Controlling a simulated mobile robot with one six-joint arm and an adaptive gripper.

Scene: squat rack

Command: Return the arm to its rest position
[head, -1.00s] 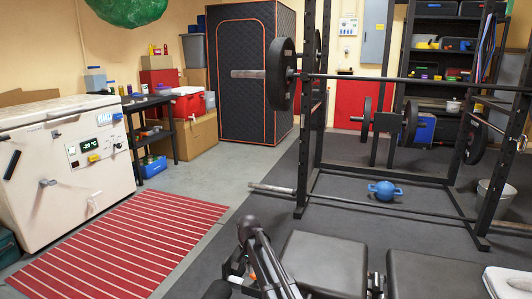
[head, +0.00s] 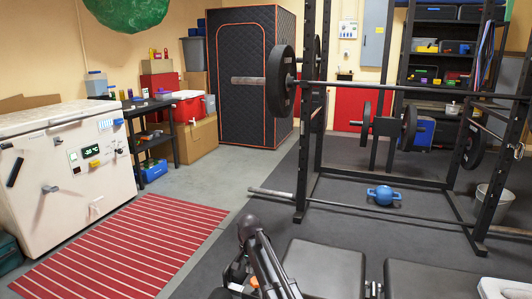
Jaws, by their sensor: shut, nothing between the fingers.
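My arm (head: 262,258) shows at the bottom centre of the head view, as dark links that rise from the lower edge to a rounded joint. It stands in front of the left end of a black padded bench (head: 325,268). From this angle I cannot tell whether the arm touches the bench. I cannot make out my gripper's fingers, and nothing is visibly held.
The squat rack (head: 310,160) with a loaded barbell (head: 280,80) stands behind the bench. A blue kettlebell (head: 384,195) lies on the black floor inside it. A red striped mat (head: 120,245) and a white chest freezer (head: 65,165) are at left. Grey floor (head: 215,180) beyond the mat is clear.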

